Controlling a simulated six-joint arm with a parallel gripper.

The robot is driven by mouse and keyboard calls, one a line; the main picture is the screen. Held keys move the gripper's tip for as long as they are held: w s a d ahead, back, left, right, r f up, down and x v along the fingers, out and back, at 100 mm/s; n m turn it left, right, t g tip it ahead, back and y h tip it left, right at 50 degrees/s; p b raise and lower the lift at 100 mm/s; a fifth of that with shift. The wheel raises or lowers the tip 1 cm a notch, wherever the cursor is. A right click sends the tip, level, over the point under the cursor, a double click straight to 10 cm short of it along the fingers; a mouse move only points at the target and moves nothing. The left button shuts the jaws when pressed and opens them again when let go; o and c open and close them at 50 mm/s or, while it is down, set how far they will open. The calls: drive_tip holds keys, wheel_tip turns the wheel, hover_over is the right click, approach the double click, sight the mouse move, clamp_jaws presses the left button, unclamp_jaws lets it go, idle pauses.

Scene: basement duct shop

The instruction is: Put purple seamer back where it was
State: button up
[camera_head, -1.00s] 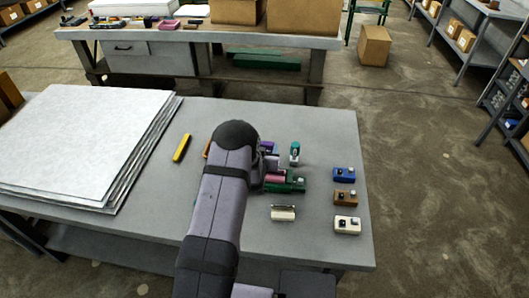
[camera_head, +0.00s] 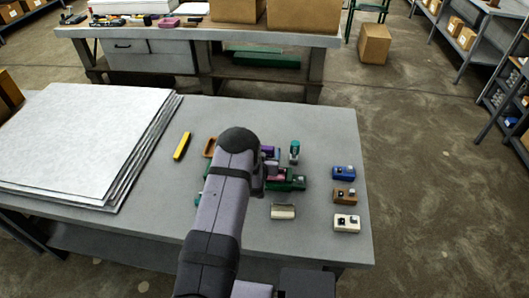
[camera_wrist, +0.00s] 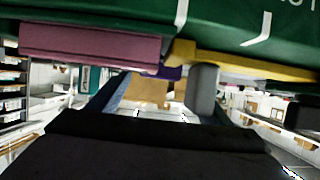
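A small purple piece (camera_head: 267,151), which may be the purple seamer, shows just right of my arm in the head view, partly hidden by it. A purple patch (camera_wrist: 168,72) also shows in the wrist view, between pink and yellow parts. A pink piece (camera_wrist: 90,45) and a large dark green body (camera_wrist: 235,22) fill the top of that view. My gripper is hidden behind my arm in the head view. In the wrist view a grey finger-like part (camera_wrist: 203,90) stands right of centre; I cannot tell its opening or whether it holds anything.
A teal-topped tool (camera_head: 294,152) stands right of the cluster. Blue (camera_head: 343,173), brown (camera_head: 344,196) and white (camera_head: 346,222) blocks line the right side. A cream piece (camera_head: 283,212) lies in front. Sheet metal (camera_head: 85,140) and a yellow tool (camera_head: 181,146) are left on the grey table (camera_head: 330,125).

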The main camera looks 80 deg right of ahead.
drive_tip(key=shift+r, duration=0.2)
drive_tip(key=shift+b+v, duration=1.45)
drive_tip(key=shift+v, duration=4.6)
